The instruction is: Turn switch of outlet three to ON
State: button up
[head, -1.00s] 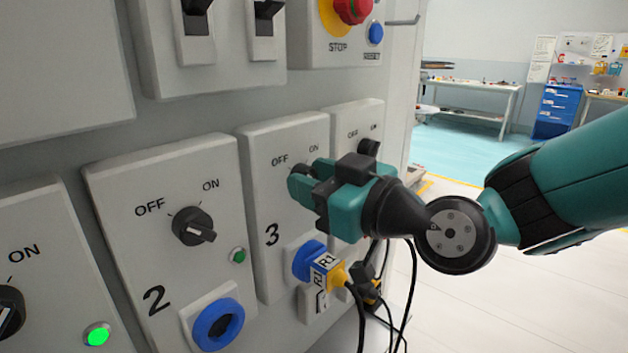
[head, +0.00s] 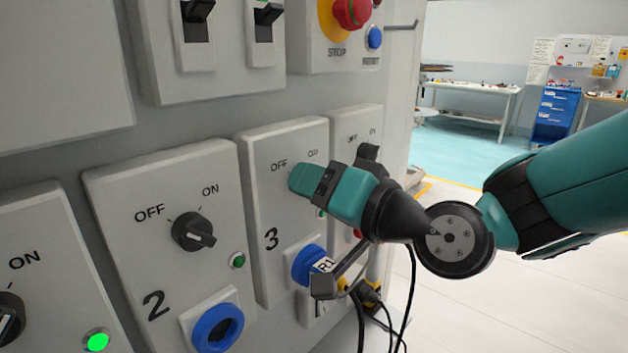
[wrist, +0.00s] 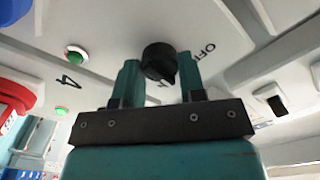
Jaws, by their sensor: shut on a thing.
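The outlet three panel (head: 262,210) is light grey, with OFF and ON marks above its switch and a blue socket (head: 308,264) below. My gripper (head: 300,180) is at the switch and hides it in the head view. In the wrist view the round black switch knob (wrist: 159,62) sits between the two teal fingers of my gripper (wrist: 160,80), which are shut on it. The OFF mark shows to its right. A green lamp (wrist: 75,55) shows left of the knob; I cannot tell whether it is lit.
The outlet two panel (head: 165,240) has a black knob (head: 193,231) and an empty blue socket. The outlet four panel (head: 350,130) is just right of three. Free floor lies to the right.

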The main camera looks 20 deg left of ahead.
jog(key=shift+m+p, duration=1.35)
jog(key=shift+m, duration=2.25)
jog(key=o, duration=0.9)
